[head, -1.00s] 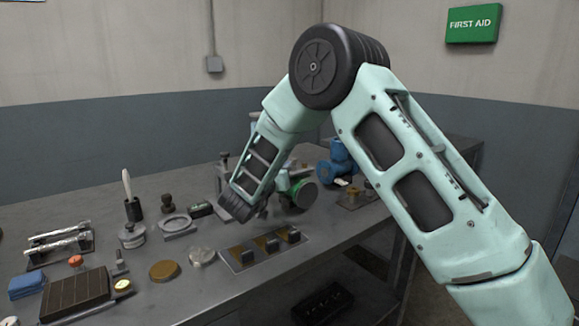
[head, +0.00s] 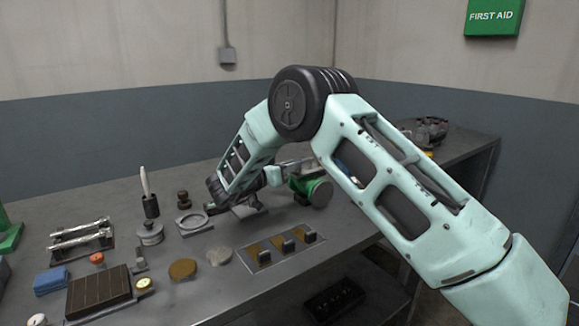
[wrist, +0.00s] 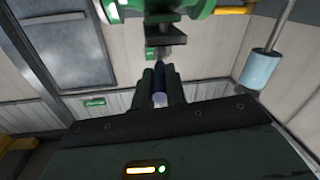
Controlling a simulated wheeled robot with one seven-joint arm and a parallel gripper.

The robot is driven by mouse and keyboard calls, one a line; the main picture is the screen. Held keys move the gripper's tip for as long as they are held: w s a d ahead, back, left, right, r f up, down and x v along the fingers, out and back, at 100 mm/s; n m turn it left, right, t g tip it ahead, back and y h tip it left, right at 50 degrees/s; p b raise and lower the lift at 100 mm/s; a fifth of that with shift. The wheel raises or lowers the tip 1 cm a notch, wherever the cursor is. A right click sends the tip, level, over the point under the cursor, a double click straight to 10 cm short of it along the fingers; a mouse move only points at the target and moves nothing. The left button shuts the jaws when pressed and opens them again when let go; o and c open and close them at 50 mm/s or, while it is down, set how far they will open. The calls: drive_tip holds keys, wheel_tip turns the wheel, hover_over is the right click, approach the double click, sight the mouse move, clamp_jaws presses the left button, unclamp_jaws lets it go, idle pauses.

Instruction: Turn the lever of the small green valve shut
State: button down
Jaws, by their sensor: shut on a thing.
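The small green valve (head: 312,190) is on the bench just right of my wrist in the head view, partly covered by my arm. Its green body (wrist: 185,8) shows at the top edge of the wrist view, with a dark block below it. My gripper (wrist: 160,84) has its dark fingers close together around a slim blue, pale-ended piece, which I take for the valve's lever (wrist: 160,99). Where the lever joins the body cannot be made out. In the head view the fingertips are hidden behind my arm and wrist.
A plate with several upright tabs (head: 264,257) lies in front of the valve. Discs, a brush holder (head: 151,206) and a dark ribbed box (head: 97,293) occupy the left bench. A rod with a light-blue cylinder (wrist: 262,66) stands right in the wrist view.

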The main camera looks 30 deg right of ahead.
drive_tip(key=shift+r, duration=0.1)
drive_tip(key=c, duration=1.4)
unclamp_jaws()
drive_tip(key=shift+c, duration=0.2)
drive_tip(key=b+v, duration=0.1)
drive_tip(key=v, duration=1.6)
drive_tip(key=shift+a, duration=0.15)
